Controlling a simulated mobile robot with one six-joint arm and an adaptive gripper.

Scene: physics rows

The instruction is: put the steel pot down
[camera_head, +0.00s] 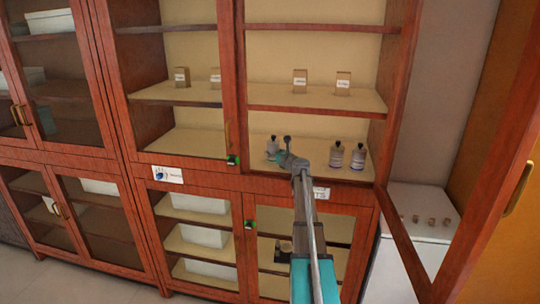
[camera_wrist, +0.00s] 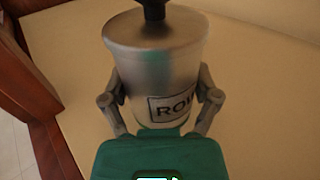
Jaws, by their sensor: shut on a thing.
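The steel pot (camera_wrist: 155,62) is a silver cylinder with a black knob on top and a partly hidden label in the wrist view. My gripper (camera_wrist: 160,100) has one finger on each side of it and is shut on it. The pot looks upright. Its lower part is hidden behind the teal gripper body. In the head view my gripper (camera_head: 277,156) is small, inside the open cabinet at the lower shelf (camera_head: 310,168), with the pot (camera_head: 272,142) just by it. I cannot tell whether the pot's base touches the shelf.
Two labelled bottles (camera_head: 336,154) (camera_head: 358,157) stand on the same shelf to the right. Small boxes (camera_head: 300,80) stand on the shelf above. An open glass door (camera_head: 470,230) swings out at the right. The wrist view shows bare shelf (camera_wrist: 255,100) right of the pot.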

